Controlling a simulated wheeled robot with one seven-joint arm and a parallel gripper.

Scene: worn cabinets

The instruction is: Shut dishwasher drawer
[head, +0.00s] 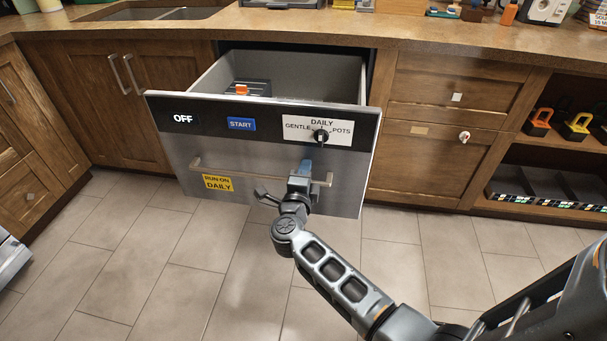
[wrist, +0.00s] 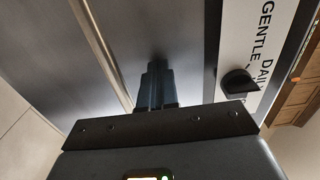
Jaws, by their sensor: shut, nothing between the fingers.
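The dishwasher drawer (head: 268,165) is pulled out from under the counter. Its front has a black band with labels and a steel panel below; the panel also fills much of the wrist view (wrist: 190,45). A long handle bar (head: 245,175) crosses the panel, and it shows in the wrist view (wrist: 98,45). My gripper (head: 305,166) is at the right part of the drawer front, just above the handle bar. In the wrist view its fingers (wrist: 156,75) are together and point at the steel panel beside the handle. I cannot tell whether the fingertips touch the panel.
An orange item (head: 241,90) sits inside the open drawer. A black knob (head: 321,136) sticks out of the front near my gripper. Wooden cabinets (head: 445,150) flank the opening, with the counter (head: 300,24) above. The tiled floor (head: 130,260) in front is clear.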

